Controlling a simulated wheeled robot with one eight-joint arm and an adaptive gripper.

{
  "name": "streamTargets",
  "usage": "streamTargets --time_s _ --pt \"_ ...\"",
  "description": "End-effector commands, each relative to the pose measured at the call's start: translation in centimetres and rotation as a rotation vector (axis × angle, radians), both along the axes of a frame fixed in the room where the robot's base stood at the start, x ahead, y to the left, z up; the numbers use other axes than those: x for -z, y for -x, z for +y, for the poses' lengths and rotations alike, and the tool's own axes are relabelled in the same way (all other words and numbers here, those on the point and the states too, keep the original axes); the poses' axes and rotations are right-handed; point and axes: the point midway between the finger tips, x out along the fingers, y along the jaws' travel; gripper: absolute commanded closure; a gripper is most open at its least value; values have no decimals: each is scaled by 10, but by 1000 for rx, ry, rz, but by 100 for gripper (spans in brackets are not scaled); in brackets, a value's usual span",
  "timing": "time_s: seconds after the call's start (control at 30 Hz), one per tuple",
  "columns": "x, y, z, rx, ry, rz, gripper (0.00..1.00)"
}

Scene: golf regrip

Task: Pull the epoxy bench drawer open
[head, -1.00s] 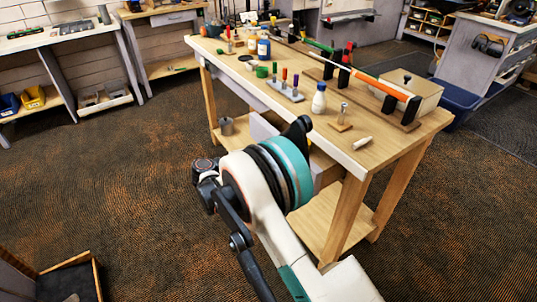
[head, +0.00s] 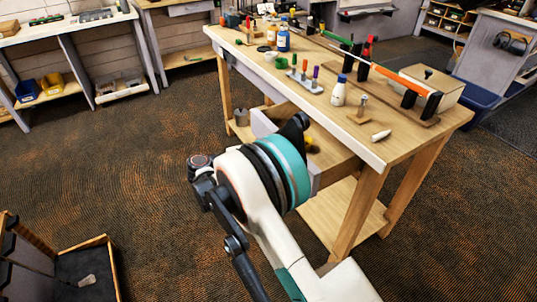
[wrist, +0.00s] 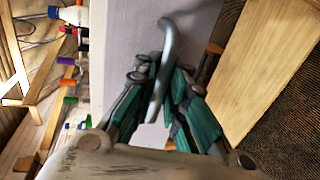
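The epoxy bench drawer (head: 262,121) stands pulled out from under the wooden bench top, and part of its inside shows. A small yellow thing (head: 310,141) lies in it. My wrist hides most of the drawer front in the head view. In the wrist view the pale grey drawer front (wrist: 125,40) fills the middle, with a curved grey handle (wrist: 168,38) on it. My gripper (wrist: 165,82) has its teal-sided fingers closed on both sides of this handle. The fingertips themselves are hidden from the head view.
The bench top (head: 345,128) carries a golf club (head: 390,77) on stands, a white bottle (head: 339,92), a blue bottle (head: 284,38) and a wooden box (head: 440,85). A dark open box (head: 85,270) stands on the floor at lower left. The carpet between is clear.

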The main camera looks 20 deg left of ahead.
Motion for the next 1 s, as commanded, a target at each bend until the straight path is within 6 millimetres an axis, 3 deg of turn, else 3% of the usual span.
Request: streamTargets --time_s 0.07,0.5,1.0 --pt "0 0 0 0 0 0 71" --pt "-1 5 5 0 -1 1 71" --pt "-20 73 62 -1 0 0 71"
